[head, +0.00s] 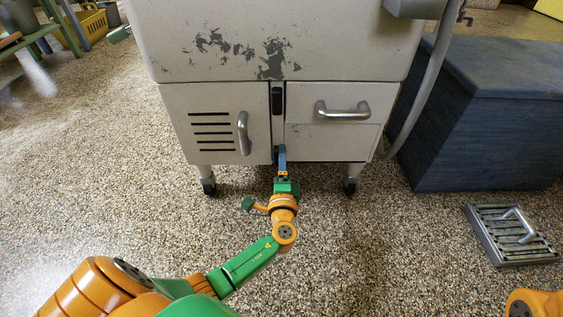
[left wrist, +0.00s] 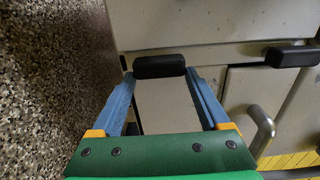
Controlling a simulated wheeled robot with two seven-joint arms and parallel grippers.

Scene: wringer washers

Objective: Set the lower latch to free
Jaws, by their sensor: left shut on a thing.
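The lower latch (left wrist: 160,66) is a short black bar on the washer's pale front. In the left wrist view it sits between the two blue fingertips of my left gripper (left wrist: 159,74), which is shut on it by its ends. In the head view my left gripper (head: 281,155) reaches the bottom of the narrow strip between the two lower panels and mostly hides this latch. The upper black latch (head: 277,93) is higher on the same strip and clear of the gripper; it also shows in the left wrist view (left wrist: 290,57). My right gripper is out of view.
The worn washer cabinet (head: 350,60) has a slotted door with a handle (head: 243,133) and a drawer with a handle (head: 342,112). A dark blue chest (head: 480,130) stands at right. A metal grate (head: 510,235) lies on the speckled floor. Floor at left is clear.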

